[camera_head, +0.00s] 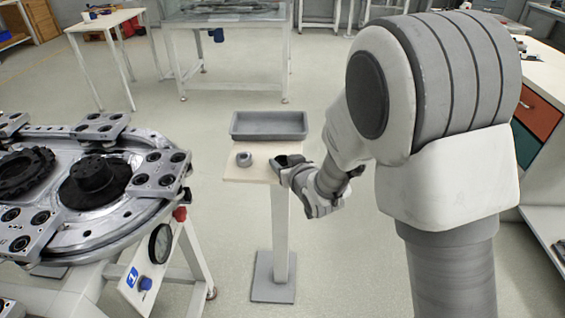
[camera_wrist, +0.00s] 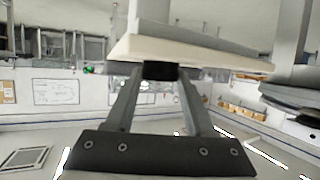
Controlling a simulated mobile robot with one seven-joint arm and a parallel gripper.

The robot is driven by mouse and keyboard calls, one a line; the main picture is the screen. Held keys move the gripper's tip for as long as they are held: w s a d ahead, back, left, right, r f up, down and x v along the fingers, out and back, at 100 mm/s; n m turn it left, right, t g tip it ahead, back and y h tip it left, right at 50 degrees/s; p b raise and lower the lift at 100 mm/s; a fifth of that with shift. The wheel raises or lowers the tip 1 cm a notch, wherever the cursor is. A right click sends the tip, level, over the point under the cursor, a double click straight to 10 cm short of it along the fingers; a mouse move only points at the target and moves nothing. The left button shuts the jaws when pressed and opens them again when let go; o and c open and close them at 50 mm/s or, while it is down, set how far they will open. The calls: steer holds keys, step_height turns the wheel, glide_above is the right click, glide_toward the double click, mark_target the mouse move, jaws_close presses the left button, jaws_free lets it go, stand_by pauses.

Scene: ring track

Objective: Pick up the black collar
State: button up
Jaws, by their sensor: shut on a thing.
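The black collar (camera_wrist: 160,70) is between the fingertips of my gripper (camera_wrist: 160,76) in the wrist view, seen edge-on as a short dark band. The gripper is shut on it. In the head view my gripper (camera_head: 286,166) is at the right edge of a small pale stand top (camera_head: 258,174), and the dark collar (camera_head: 289,160) shows at its tips, partly covered by the fingers. I cannot tell whether the collar still touches the stand top.
A grey ring (camera_head: 244,159) lies on the stand top, left of my gripper. A grey tray (camera_head: 269,135) is behind it. A large round metal fixture (camera_head: 125,218) with clamp blocks stands at left. The floor right of the stand is clear.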

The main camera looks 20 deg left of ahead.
jaws_close()
steer(key=shift+r, duration=0.2)
